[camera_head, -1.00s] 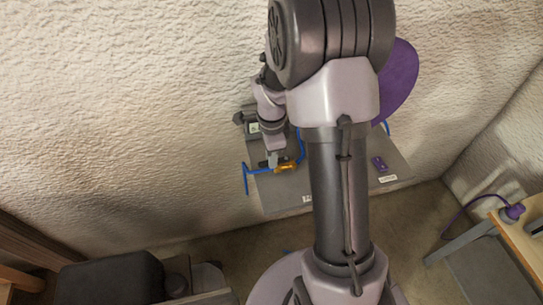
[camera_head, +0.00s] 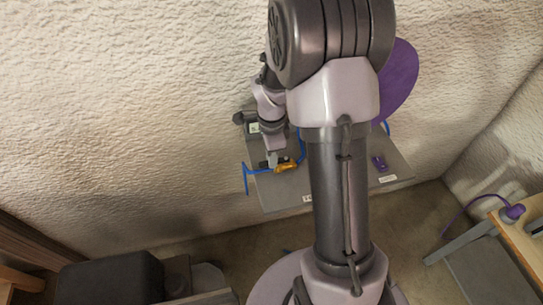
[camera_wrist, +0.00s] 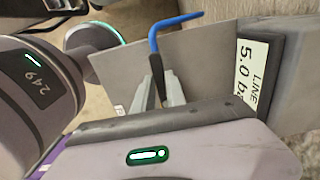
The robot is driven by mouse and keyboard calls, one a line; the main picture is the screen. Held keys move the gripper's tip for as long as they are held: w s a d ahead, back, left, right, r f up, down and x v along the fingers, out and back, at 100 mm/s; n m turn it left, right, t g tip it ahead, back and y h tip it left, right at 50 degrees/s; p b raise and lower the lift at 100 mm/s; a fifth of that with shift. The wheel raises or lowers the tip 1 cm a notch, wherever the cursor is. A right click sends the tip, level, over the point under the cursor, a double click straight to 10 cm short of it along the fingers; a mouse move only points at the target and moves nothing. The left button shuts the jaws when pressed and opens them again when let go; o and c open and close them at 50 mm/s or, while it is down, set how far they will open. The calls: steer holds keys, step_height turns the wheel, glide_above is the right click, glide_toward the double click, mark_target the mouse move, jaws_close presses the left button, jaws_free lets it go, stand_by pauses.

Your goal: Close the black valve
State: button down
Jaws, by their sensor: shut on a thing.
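The black valve handle (camera_head: 263,165) shows at the grey panel (camera_head: 283,201), beside a yellow-orange fitting (camera_head: 288,168) on a blue pipe (camera_head: 246,180). My gripper (camera_head: 273,161) is at the handle in the head view. In the wrist view my gripper (camera_wrist: 159,97) has its two grey fingers shut on the black handle (camera_wrist: 155,78), one on each side. The valve's body is hidden in the wrist view, and the fingers partly cover the handle.
A purple part (camera_head: 379,163) sits on the panel's right side, near a white label (camera_head: 388,179). A large purple disc (camera_head: 398,78) is partly behind my arm. A pressure label (camera_wrist: 250,72) is close to the right of my gripper. The rough wall is close behind the panel.

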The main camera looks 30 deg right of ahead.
steer(key=shift+s+n, duration=0.1)
steer(key=shift+n, duration=0.2)
steer(key=n, duration=0.1)
steer(key=s+n, duration=0.1)
steer(key=n, duration=0.1)
steer(key=n+p, duration=0.1)
steer(key=shift+s+r+n, duration=0.1)
steer(key=shift+s+n, duration=0.2)
steer(key=shift+s, duration=0.1)
steer(key=n, duration=0.1)
steer(key=s+n+p, duration=0.1)
steer(key=n, duration=0.1)
steer(key=s+n, duration=0.1)
steer(key=n, duration=0.1)
steer(key=shift+d, duration=0.35)
steer(key=n, duration=0.2)
steer(key=s+d+n+p, duration=0.1)
steer(key=shift+n, duration=0.4)
steer(key=shift+s+d+n+p, duration=0.15)
steer(key=shift+d+n+p, duration=0.2)
steer(key=shift+n, duration=0.65)
steer(key=shift+s+d+n+p, duration=0.1)
steer(key=shift+d+n+p, duration=0.25)
steer(key=shift+n, duration=0.65)
steer(key=c, duration=1.4)
jaws_free()
steer(key=shift+o, duration=0.2)
